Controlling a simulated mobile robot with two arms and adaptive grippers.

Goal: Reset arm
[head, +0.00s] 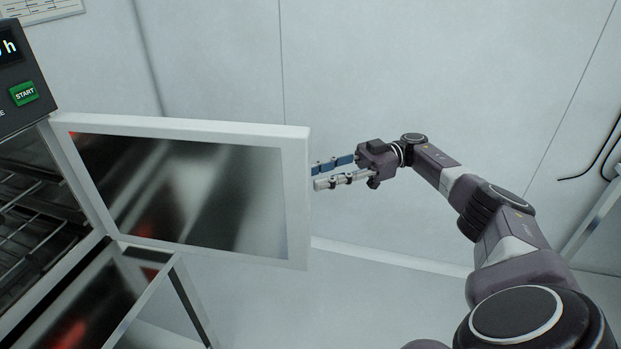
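My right arm comes in from the lower right. Its gripper (316,177) points left, with the fingertips close to the free edge of the open upper door (297,200). I cannot tell whether they touch the door. The two fingers, one blue and one light grey, are apart with a gap between them, and no object shows in the gap. My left arm and gripper are not in view.
A lower door (178,300) also stands open. A pale wall (370,70) is behind. Clear floor (350,300) shows below my gripper.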

